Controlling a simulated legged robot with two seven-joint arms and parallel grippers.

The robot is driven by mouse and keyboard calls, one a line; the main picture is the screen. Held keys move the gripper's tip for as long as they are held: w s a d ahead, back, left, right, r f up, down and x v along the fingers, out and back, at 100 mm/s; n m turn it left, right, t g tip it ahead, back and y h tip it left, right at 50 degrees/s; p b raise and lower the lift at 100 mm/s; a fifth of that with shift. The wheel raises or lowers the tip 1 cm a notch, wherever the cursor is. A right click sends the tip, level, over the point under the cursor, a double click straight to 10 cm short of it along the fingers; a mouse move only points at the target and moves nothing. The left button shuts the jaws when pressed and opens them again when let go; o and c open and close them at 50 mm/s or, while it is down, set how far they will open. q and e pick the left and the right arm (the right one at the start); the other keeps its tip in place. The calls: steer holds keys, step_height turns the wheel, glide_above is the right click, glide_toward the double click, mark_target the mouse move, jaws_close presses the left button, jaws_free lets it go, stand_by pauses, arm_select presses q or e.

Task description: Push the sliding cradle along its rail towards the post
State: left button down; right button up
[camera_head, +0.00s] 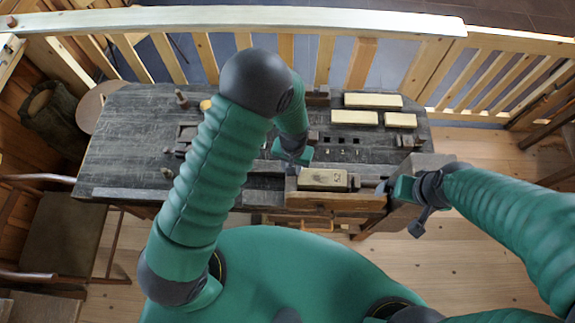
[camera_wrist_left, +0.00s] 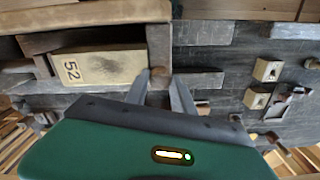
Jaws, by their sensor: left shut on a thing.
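The sliding cradle seems to be the grey wooden frame (camera_head: 291,184) at the bench's front edge; its end wall (camera_wrist_left: 159,44) also shows in the left wrist view. It holds a pale block (camera_head: 323,179) marked 52 in the left wrist view (camera_wrist_left: 98,66). My left gripper (camera_head: 293,165) is at the cradle's left end. I cannot clearly pick out the post or rail.
The dark workbench (camera_head: 130,140) bears several pale blocks (camera_head: 373,101) at the back right and turned pegs (camera_head: 181,98) at the left. A pale wooden railing (camera_head: 250,18) runs behind it. A chair (camera_head: 60,230) stands at the left. The bench's left part is mostly clear.

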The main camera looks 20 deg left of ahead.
arm_select(q)
steer(key=shift+s+f, duration=0.15)
steer(key=c, duration=1.5)
jaws_free()
steer(key=o, duration=0.4)
steer(key=shift+w, duration=0.2)
steer(key=shift+o, duration=0.2)
step_height(320, 180, up, 17)
steer(key=b, duration=0.3)
steer(key=shift+w+d+f, duration=0.1)
